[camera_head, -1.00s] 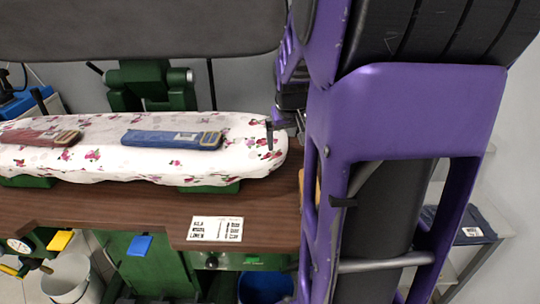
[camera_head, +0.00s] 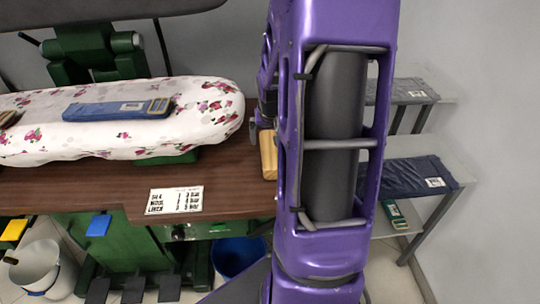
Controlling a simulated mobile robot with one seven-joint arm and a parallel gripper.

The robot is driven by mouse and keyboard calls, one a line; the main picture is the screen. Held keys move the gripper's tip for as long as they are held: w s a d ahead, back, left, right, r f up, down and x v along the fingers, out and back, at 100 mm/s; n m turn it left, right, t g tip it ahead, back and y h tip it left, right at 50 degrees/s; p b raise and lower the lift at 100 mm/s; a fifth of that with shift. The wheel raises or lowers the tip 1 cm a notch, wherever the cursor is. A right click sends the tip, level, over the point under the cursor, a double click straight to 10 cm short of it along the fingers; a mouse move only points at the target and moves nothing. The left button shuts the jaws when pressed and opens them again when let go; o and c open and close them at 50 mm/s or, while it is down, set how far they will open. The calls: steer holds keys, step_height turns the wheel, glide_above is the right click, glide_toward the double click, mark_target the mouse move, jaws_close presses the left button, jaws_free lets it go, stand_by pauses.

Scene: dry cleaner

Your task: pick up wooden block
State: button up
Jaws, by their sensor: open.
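The wooden block (camera_head: 268,154) is pale tan and stands on the brown tabletop, just right of the ironing board's rounded end. Its right side is hidden behind my purple arm. My gripper (camera_head: 257,133) shows only in part at the arm's left edge, dark and close to the block's upper left in the picture. It is open. I see nothing between the jaws, though most of the gripper is hidden. I cannot tell whether it touches the block.
The floral ironing board (camera_head: 215,108) holds a folded blue garment (camera_head: 118,109). A printed sheet (camera_head: 174,200) lies on the brown table (camera_head: 100,190). Shelves with folded dark cloth (camera_head: 405,178) stand at right. A blue bucket (camera_head: 238,257) and a white bucket (camera_head: 42,268) are below.

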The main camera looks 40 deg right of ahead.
mark_target(271, 148)
steer(key=b+x, duration=0.1)
steer(key=x, duration=0.6)
steer(key=shift+d+f, duration=0.25)
steer(key=shift+f, duration=0.1)
steer(key=shift+s, duration=0.1)
jaws_close()
